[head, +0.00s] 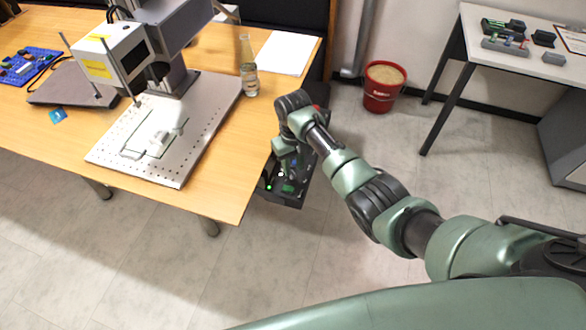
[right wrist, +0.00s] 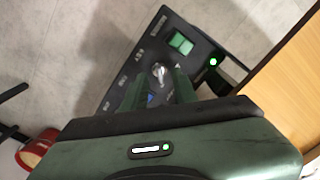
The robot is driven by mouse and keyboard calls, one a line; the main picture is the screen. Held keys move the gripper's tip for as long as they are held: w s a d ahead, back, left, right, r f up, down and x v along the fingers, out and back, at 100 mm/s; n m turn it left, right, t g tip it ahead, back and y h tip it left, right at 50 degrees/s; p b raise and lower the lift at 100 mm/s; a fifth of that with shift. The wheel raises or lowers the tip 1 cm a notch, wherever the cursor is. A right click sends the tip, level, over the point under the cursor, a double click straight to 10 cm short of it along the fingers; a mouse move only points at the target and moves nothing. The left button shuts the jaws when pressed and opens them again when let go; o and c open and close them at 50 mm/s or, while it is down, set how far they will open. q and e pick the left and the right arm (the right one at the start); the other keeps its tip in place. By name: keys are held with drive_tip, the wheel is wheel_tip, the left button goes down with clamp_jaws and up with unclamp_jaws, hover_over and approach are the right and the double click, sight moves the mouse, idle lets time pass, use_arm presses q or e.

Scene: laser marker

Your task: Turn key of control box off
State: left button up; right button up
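The black control box (head: 284,199) hangs at the right edge of the wooden table, partly hidden by my right arm in the head view. In the right wrist view, the control box (right wrist: 133,68) shows a green switch (right wrist: 181,43), a lit green lamp (right wrist: 213,62) and a silver key (right wrist: 159,71). My right gripper (right wrist: 161,84) is at the panel, with its two green fingers apart on either side near the key. I cannot tell whether they touch it. The lower part of the fingers is hidden by the gripper body. My left gripper is not in view.
The table (head: 216,190) holds the laser marker (head: 112,55) with its perforated plate (head: 205,115), a glass bottle (head: 248,70) and white paper (head: 283,52). A red bucket (head: 381,95) stands on the floor behind my right arm. The floor around the box is clear.

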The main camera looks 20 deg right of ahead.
drive_tip(key=shift+f, duration=0.9)
clamp_jaws()
